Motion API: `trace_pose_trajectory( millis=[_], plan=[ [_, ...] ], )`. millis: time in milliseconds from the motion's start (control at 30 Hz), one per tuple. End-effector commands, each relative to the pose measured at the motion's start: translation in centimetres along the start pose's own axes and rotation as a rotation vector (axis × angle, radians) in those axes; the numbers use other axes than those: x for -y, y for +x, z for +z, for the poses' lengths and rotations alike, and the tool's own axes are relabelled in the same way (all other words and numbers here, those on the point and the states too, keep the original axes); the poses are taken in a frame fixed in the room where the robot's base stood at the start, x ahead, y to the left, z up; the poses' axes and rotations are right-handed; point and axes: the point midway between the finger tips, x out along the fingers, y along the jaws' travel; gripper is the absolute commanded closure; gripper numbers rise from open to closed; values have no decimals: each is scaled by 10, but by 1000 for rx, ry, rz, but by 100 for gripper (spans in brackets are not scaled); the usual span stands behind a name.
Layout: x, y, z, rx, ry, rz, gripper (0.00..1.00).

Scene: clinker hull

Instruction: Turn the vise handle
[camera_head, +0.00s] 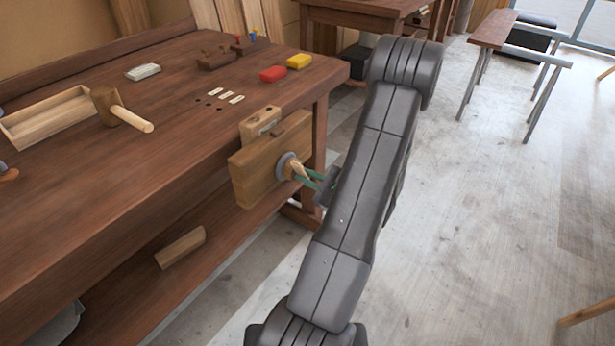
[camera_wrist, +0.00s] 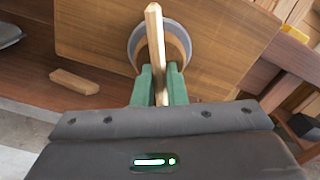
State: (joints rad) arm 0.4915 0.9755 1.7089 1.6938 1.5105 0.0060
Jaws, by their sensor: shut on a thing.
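The vise (camera_head: 262,165) is a wooden jaw block on the front of the workbench (camera_head: 60,215). A round grey collar (camera_head: 286,166) sits on its face, and the wooden handle (camera_head: 298,169) crosses it. In the wrist view the handle (camera_wrist: 154,40) is a pale bar, nearly upright, in front of the collar (camera_wrist: 137,45) and the vise face (camera_wrist: 215,40). My gripper (camera_wrist: 160,78) has green fingers, one on each side of the handle's lower part, shut on it. In the head view my gripper (camera_head: 312,178) reaches the handle from the right.
A wood offcut (camera_head: 180,247) lies on the lower shelf. The floor (camera_head: 480,210) at right is open.

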Motion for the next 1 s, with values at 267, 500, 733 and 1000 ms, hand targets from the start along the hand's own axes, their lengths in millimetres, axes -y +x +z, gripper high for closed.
trace_pose_trajectory(
  millis=[267, 500, 733, 1000],
  plan=[
    [0, 0, 2, 0, 150, 0, 100],
    [-1, 0, 3, 0, 368, 0, 100],
    [-2, -1, 3, -1, 588, 0, 100],
    [-3, -1, 4, -2, 845, 0, 100]
  ],
)
